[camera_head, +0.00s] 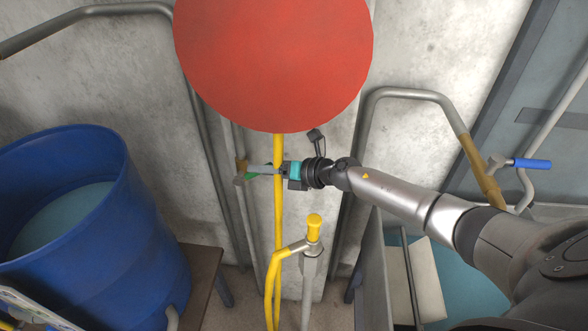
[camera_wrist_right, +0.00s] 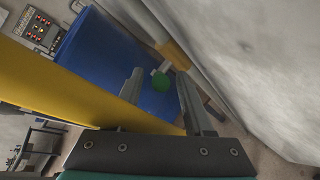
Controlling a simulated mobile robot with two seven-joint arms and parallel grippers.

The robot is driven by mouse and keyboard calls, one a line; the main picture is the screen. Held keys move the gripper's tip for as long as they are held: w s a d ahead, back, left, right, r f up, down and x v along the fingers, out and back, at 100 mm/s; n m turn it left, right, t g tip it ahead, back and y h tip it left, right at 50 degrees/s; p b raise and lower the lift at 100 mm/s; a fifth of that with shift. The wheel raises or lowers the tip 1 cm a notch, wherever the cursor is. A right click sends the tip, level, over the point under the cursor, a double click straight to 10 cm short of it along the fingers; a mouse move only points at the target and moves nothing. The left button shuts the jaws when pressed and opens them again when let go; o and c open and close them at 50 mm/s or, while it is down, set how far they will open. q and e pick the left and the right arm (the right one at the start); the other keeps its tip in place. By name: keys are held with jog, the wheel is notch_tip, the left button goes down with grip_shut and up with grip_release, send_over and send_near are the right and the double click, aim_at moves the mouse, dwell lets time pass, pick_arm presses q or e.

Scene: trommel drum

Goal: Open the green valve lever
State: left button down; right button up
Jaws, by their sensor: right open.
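The green valve lever shows as a small green piece (camera_head: 251,178) at the far left end of my right gripper's fingers in the head view, partly hidden by them. In the right wrist view its rounded green end (camera_wrist_right: 160,82) lies between the two fingertips, with space on both sides. My right gripper (camera_head: 256,171) is open and reaches left past the yellow pole; its fingers show in the right wrist view (camera_wrist_right: 160,90). I cannot tell whether a finger touches the lever. My left gripper is not in view.
A large red disc (camera_head: 275,60) hangs above the gripper. A yellow pole (camera_head: 278,215) stands beside the fingers, and a yellow-capped pipe (camera_head: 314,230) is below. A blue barrel (camera_head: 130,225) with liquid stands left. A blue-handled lever (camera_head: 530,163) is at right.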

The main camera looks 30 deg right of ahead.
jog(key=b+v, duration=0.1)
jog(key=v, duration=1.3)
jog(key=shift+r, duration=0.1)
